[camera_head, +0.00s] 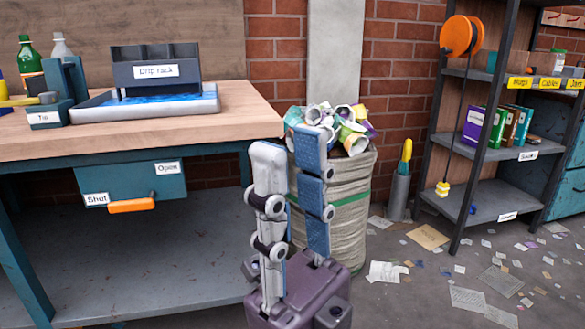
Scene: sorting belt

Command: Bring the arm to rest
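My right gripper (289,148) rises from the bottom centre of the head view, its fingers pointing up and away. The two fingers stand apart, with blue pads on the inner sides, and I see nothing held between them. In the picture it overlaps the workbench's right end and the sack behind it; I cannot tell the exact distance. My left gripper is not in view.
A workbench (240,118) at left carries a drip rack (155,72) and bottles. Its drawer (128,181) has an orange handle. A full sack (352,195) stands behind my gripper. A metal shelf (490,203) is at right. Papers litter the floor.

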